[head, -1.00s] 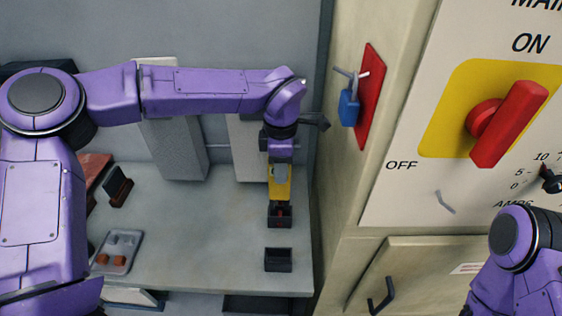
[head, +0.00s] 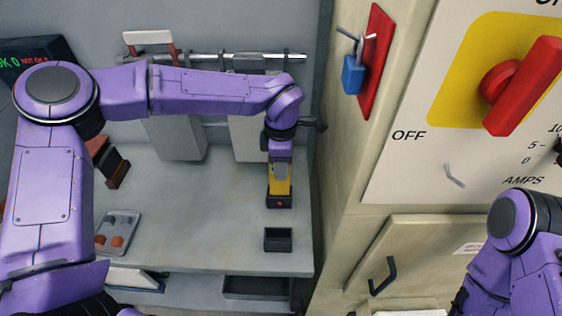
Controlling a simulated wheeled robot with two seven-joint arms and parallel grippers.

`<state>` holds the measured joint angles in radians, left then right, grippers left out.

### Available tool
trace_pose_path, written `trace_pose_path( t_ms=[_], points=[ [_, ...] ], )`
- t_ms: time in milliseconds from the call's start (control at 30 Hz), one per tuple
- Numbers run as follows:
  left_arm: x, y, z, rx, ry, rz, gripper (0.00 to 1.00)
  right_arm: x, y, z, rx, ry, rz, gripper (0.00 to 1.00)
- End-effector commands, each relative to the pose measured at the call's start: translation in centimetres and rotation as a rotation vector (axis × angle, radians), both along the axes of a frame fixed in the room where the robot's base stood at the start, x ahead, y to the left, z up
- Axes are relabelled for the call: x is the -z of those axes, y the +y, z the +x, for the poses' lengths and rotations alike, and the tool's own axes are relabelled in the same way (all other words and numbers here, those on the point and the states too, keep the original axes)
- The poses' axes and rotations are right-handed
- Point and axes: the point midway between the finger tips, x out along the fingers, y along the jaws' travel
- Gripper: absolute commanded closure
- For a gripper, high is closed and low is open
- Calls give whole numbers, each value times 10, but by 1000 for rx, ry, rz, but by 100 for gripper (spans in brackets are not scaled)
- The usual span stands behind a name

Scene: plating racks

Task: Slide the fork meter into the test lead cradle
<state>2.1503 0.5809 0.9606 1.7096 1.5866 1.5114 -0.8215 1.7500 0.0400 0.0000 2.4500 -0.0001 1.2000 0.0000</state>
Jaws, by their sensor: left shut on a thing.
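The yellow fork meter (head: 279,187) hangs upright from my left gripper (head: 280,172), which is shut on its upper part. The meter's lower end meets a small dark holder with a red mark (head: 279,202), which looks like the test lead cradle. The lower end appears to be inside the holder's opening; its depth there is hidden. A second small dark open holder (head: 278,239) stands empty, nearer the bench's front edge. My right arm shows at the lower right; its gripper is out of frame.
The grey bench (head: 200,225) is clear around the holders. A tray with orange-brown pieces (head: 118,232) lies at left. A tall cabinet with a red switch (head: 525,87) and blue padlock (head: 353,74) closes off the right. A rail (head: 225,57) runs behind.

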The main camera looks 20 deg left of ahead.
Motion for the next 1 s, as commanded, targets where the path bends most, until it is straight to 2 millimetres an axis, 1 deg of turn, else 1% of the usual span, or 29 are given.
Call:
trace_pose_path(
  t_ms=[233,267,300,333,567,667,767,1000],
  points=[
    [0,0,0,0,0,0,100,0,0,0,0,0,0,57],
    [0,0,0,0,0,0,59,0,0,0,0,0,0,57],
    [0,0,0,0,0,0,46,0,0,0,0,0,0,57],
    [0,0,0,0,0,0,37,0,0,0,0,0,0,57],
    [1,0,0,0,0,0,36,0,0,0,0,0,0,57],
    [-2,0,0,-1,0,0,36,1,0,0,0,0,0,57],
    [-16,0,1,-2,-4,-1,36,6,0,0,0,0,0,57],
    [-73,0,1,-3,-4,-1,36,18,0,0,0,0,0,57]
  ],
)
